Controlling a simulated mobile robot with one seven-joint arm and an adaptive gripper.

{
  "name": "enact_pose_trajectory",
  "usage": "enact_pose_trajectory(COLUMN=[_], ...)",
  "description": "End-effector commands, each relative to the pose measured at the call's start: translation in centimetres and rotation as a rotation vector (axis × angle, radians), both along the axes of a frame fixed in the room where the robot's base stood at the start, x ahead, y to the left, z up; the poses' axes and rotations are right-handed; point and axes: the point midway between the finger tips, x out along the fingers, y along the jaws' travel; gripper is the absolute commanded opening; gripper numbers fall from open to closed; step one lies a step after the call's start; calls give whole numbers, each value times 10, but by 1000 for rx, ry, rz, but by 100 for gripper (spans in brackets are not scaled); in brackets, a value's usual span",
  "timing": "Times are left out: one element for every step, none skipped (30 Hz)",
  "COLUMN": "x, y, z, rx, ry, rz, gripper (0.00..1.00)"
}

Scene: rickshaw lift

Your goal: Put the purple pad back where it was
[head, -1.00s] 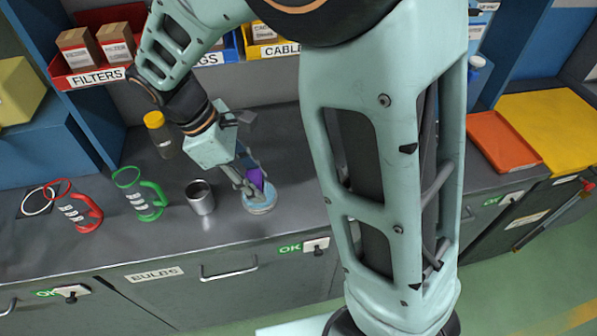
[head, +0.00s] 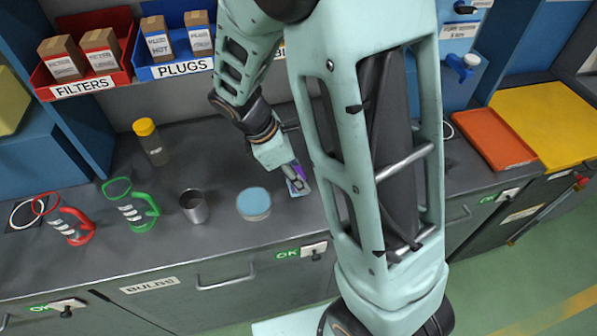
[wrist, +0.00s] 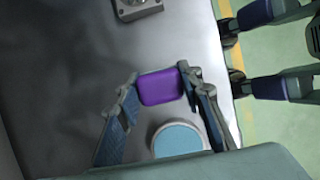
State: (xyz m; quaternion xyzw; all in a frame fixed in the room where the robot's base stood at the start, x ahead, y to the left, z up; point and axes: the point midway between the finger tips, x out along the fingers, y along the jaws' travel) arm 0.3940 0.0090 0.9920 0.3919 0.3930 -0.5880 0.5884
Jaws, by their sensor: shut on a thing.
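The purple pad (wrist: 161,87) is between the two fingertips of my gripper (wrist: 160,88) in the wrist view, and my gripper is shut on it. In the head view only a sliver of the pad (head: 299,172) shows at my gripper (head: 297,182). My gripper is low over the dark counter, right of a round tin with a blue top (head: 254,203). I cannot tell whether the pad touches the counter. In the wrist view the tin (wrist: 178,139) lies apart from the pad.
A metal cup (head: 193,206), a green-handled tool (head: 133,208), a red-handled tool (head: 70,222) and a yellow-capped jar (head: 151,143) stand to the left. A metal block (wrist: 135,7) is at the wrist view's top. An orange tray (head: 495,140) lies right. My arm hides the middle counter.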

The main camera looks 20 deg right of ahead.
Motion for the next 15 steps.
enact_pose_trajectory(x=[1, 1, 2, 2, 3, 3, 3, 3, 3, 3, 3, 4, 4, 4, 4], y=[-2, -3, -5, -7, -10, -13, -11, -11, -11, -11, -11, -11, -11, -11, -11], z=[-2, -4, -6, -9, -12, -17, -21, -25, -31, -34, -37, -40, -42, -43, -44], rx=[-1, -1, -1, -1, -1, -2, -1, -2, -1, -2, -2, -1, -1, -1, 0], ry=[1, 1, 1, 1, 1, 3, 4, 4, 4, 3, 2, 2, 2, 0, 0], rz=[0, 0, -1, -2, -2, -2, 2, 2, 1, 0, 0, 1, 1, 1, 0], gripper=[11, 11, 11, 11, 11, 11, 11, 11, 11, 11, 11, 11, 11, 11, 11])
